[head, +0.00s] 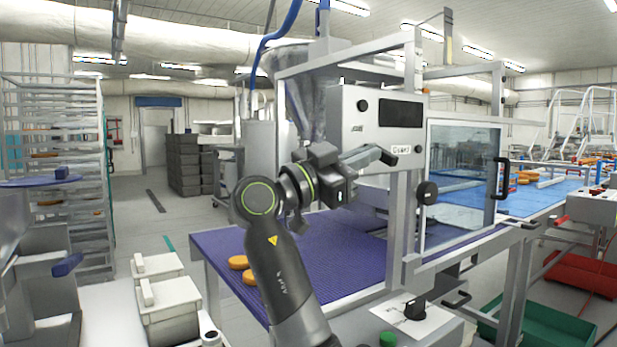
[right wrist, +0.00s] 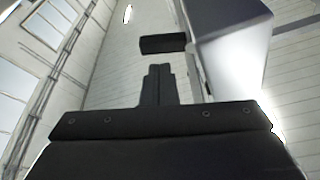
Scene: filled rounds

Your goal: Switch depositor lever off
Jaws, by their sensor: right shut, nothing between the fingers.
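The depositor (head: 350,120) is a pale machine with a steel hopper, standing over a purple belt. A lever with a black grip (head: 383,156) appears to stick out in front of its control box, below a dark display. My right gripper (head: 345,186) is beside the lever's left part and partly overlaps it. In the right wrist view the shut, empty fingers (right wrist: 157,84) point at a dark block (right wrist: 163,43), probably the lever grip. I cannot tell whether they touch it. A pale box (right wrist: 232,45) is at the right there. My left gripper is out of view.
The purple belt (head: 335,262) carries orange rounds (head: 239,262) at its left edge. A clear guard door (head: 462,180) with a black handle is right of the lever. A black knob (head: 427,192) is on the frame. A tray rack (head: 62,130) stands at the left.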

